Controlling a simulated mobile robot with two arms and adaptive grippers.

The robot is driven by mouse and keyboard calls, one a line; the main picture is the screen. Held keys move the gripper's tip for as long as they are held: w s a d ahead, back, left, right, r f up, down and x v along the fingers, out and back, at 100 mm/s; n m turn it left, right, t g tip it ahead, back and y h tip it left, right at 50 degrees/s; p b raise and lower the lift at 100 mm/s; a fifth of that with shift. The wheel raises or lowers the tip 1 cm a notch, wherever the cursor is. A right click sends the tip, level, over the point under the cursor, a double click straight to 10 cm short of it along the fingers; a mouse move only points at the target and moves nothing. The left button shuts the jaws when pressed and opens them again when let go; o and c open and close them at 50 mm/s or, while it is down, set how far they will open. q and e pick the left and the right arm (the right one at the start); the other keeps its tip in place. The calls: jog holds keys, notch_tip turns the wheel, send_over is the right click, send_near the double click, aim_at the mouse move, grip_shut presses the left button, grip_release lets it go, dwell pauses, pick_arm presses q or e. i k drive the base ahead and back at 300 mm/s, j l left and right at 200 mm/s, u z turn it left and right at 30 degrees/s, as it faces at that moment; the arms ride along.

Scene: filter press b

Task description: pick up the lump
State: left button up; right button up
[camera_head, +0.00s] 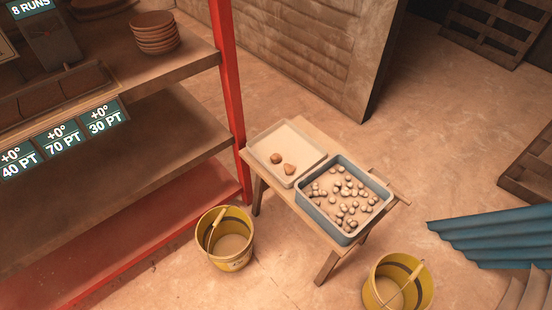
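Two brown lumps lie apart on the pale shallow tray (306,146) at the left end of a small wooden table. One lump (276,158) is rounder and sits to the upper left. The other lump (289,169) is to its lower right, close to the blue-grey bin. I cannot tell which of the two the task means. Neither of my grippers shows in this view.
A blue-grey bin (328,224) of small pale balls stands beside the tray on the wooden table (309,128). Yellow buckets stand at left (237,262) and right (425,288) on the floor. A red-posted shelf (228,80) with stacked bowls (155,34) rises at left.

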aim_at(275, 158)
jog(key=i+j+z, duration=0.15)
jog(key=j+z, duration=1.25)
jog(key=j, duration=0.15)
